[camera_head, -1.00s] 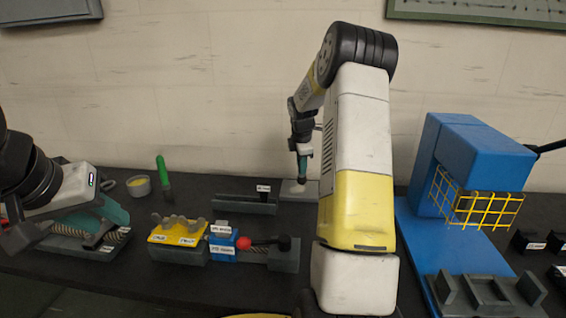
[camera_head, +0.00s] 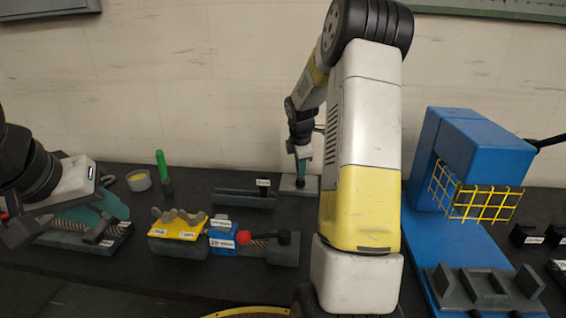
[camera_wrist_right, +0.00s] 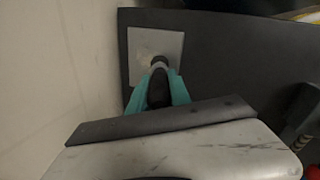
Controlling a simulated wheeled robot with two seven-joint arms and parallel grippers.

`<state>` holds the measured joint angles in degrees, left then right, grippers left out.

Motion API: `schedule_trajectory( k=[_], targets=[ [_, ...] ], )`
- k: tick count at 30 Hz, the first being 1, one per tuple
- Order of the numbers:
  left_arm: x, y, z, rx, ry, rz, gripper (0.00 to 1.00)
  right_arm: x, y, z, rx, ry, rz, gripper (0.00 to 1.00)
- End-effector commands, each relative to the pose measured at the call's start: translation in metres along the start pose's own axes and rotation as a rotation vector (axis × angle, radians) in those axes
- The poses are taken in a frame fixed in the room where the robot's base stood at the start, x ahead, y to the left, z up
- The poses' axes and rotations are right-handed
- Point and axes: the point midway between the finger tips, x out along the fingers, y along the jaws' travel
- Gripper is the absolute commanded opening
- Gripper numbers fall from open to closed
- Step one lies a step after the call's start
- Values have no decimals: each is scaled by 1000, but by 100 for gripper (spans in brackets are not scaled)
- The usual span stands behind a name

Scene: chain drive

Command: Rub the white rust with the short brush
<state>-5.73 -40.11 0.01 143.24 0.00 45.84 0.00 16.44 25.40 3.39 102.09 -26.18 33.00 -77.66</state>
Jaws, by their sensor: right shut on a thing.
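My right gripper (camera_head: 302,168) points down at the back of the bench, over a pale grey plate (camera_head: 290,184). In the right wrist view its teal fingers (camera_wrist_right: 159,88) are shut on a dark upright handle (camera_wrist_right: 158,90), whose lower end is at the plate (camera_wrist_right: 145,50). I cannot tell whether this is the short brush; its lower end is too small to make out. No white rust patch can be told apart on the plate. My left gripper (camera_head: 112,212), with teal fingers, is at the left over a grey tray with a chain (camera_head: 75,240); its opening is unclear.
A green-handled tool (camera_head: 162,170) stands beside a small round cup (camera_head: 138,180). A blue machine with a yellow guard (camera_head: 475,195) is at the right.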

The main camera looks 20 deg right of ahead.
Motion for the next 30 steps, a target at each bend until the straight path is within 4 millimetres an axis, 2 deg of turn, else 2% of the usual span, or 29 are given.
schedule_trajectory(
  k=[6, 11, 19, 23, 30],
  targets=[
    [0, 0, 0, 0, 0, 0, 36, -6, -17, -6, -2, 0, 0, 0],
    [0, 0, 0, 0, 0, 0, 36, -8, -23, -8, 0, 0, 1, 0],
    [0, 0, 0, 0, 0, 0, 36, -7, -27, 3, 1, -1, 1, 0],
    [0, 0, 0, 0, 0, 0, 36, -6, -24, 5, 0, 0, 2, 0],
    [0, 0, 0, 0, 0, 0, 36, 3, -6, 11, 2, 0, 0, 0]
  ],
)
